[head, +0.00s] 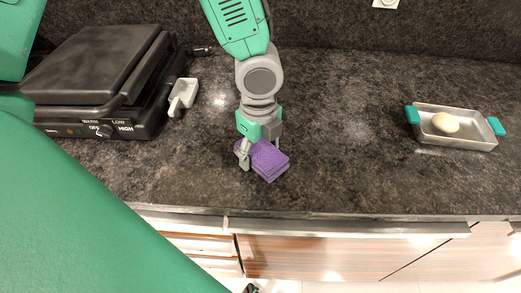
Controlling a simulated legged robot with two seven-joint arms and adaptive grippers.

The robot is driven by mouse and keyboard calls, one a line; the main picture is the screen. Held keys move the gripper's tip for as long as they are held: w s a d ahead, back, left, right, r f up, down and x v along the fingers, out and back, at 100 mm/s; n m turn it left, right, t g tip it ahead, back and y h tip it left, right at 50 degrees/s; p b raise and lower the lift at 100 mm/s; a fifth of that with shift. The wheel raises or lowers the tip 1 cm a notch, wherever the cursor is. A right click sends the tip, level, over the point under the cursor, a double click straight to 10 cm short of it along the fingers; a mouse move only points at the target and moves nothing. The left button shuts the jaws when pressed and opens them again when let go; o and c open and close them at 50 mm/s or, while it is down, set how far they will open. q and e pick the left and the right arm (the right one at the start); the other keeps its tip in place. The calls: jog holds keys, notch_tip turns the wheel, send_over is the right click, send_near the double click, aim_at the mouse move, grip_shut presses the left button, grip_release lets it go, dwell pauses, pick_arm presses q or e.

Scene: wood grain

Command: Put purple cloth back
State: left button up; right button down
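A folded purple cloth (270,162) lies on the dark stone counter near its front edge. My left gripper (260,153) is over the cloth, pointing down. Its fingers are spread, one at the cloth's left side and one at its far right side. The gripper hides part of the cloth's back, and I cannot see firm contact between fingers and cloth.
A black electric grill (95,75) stands at the left, with a small white dish (182,95) beside it. A metal tray (470,141) with teal handles holds a pale egg-shaped object (445,122) at the right. The counter between is clear.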

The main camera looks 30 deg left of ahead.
aim_at(259, 149)
pick_arm(q)
jog(key=shift+d+r, duration=0.2)
jog(key=shift+d, duration=0.15)
notch_tip(259, 149, up, 12)
jog(key=p, duration=0.2)
jog(key=shift+f, duration=0.15)
jog(key=shift+d, duration=0.1)
jog(key=shift+a, duration=0.2)
